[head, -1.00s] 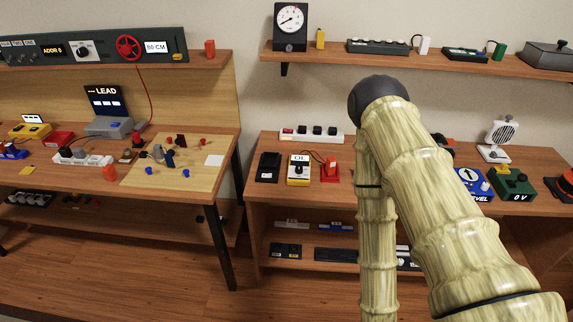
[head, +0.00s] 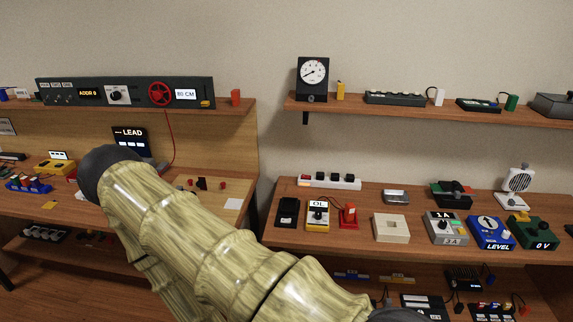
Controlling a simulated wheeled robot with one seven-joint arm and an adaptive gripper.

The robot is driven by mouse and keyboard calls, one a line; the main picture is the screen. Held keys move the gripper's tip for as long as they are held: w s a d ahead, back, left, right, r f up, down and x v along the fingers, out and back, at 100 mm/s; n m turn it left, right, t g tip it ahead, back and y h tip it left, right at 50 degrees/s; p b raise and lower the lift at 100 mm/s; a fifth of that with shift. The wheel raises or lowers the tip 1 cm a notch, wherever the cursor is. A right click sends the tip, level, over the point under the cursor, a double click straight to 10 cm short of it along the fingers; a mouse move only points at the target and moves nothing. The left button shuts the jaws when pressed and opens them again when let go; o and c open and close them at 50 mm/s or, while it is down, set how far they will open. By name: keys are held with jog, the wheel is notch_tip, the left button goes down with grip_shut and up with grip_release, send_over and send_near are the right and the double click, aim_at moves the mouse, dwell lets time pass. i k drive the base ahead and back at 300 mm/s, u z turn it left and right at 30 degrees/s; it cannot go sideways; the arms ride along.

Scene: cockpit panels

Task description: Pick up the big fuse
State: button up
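I cannot pick out the big fuse for certain. A small silvery piece (head: 396,197) lies towards the back of the right bench, too small to identify. A grey box marked 1A and 3A (head: 446,228) stands nearer the front edge, with a pale square block (head: 391,228) to its left. My pale, bamboo-patterned arm crosses the lower left and middle of the head view. My gripper does not show, so its hold cannot be seen.
The right bench (head: 365,195) also carries a yellow OL meter (head: 318,215), a blue LEVEL box (head: 491,232), a green 0 V box (head: 534,232) and a white power strip (head: 329,181). A shelf (head: 420,112) hangs above. My arm hides part of the left bench.

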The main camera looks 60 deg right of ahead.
aim_at(349, 214)
jog(key=u, duration=0.3)
jog(key=k, duration=0.85)
jog(key=z, duration=1.35)
jog(key=i, duration=0.5)
jog(key=z, duration=0.05)
